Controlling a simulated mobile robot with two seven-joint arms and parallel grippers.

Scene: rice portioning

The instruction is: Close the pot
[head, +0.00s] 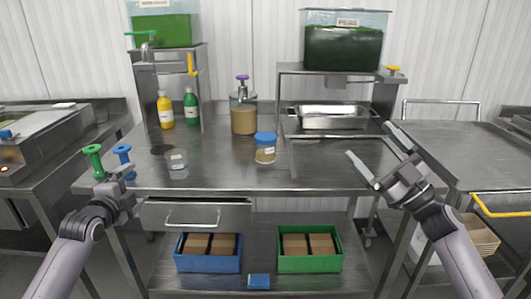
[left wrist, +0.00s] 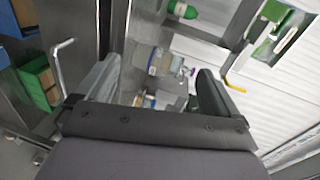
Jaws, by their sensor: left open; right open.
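A clear jar (head: 244,120) with brown contents stands at the back middle of the steel table, with a purple knob (head: 242,78) on its top. A smaller clear tub (head: 265,155) with brown contents stands in front of it, a blue lid (head: 265,138) on top. I cannot tell which of them is the pot. My left gripper (head: 119,178) is open at the table's left edge, well away from both. In the left wrist view, the jar (left wrist: 158,62) shows beyond the open fingers of my left gripper (left wrist: 152,90). My right gripper (head: 377,149) is open and empty over the table's right part.
A small clear cup (head: 176,160) stands near the front left. Green (head: 93,158) and blue (head: 122,154) knobbed items sit beside my left gripper. Yellow (head: 165,110) and green bottles (head: 191,107) and a steel pan (head: 333,117) stand behind. The table's front middle is clear.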

